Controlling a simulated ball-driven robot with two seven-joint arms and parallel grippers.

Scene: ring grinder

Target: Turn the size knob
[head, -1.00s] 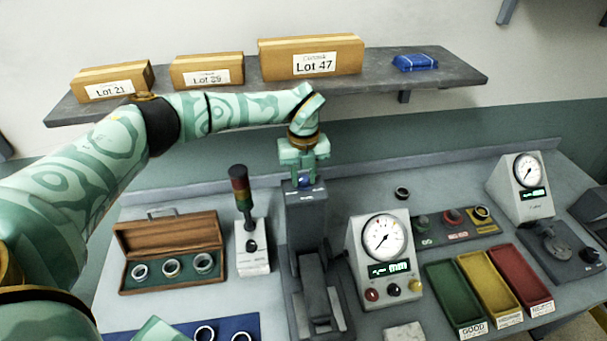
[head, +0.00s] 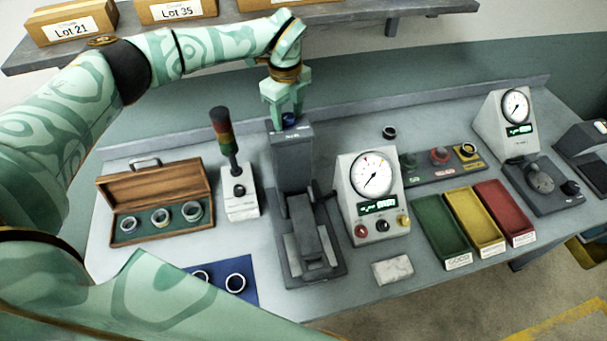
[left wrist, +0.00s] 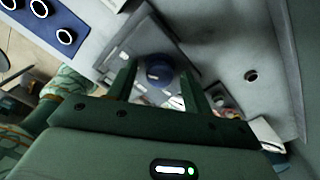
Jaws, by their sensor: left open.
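The size knob (head: 289,121) is a small dark blue round knob on top of the tall grey grinder column (head: 293,160). My left gripper (head: 287,112) is over the column top, pointing down, with its fingers open on either side of the knob. In the left wrist view the blue knob (left wrist: 158,73) shows between the two open fingers of the left gripper (left wrist: 160,80), with gaps on both sides. Whether a fingertip touches it cannot be told. My right gripper is not in view.
A gauge box (head: 371,185) stands right of the grinder, a signal tower (head: 228,150) left of it. A wooden ring case (head: 155,185) lies farther left. Green (head: 442,228), yellow and red trays lie right. A shelf (head: 350,18) runs behind.

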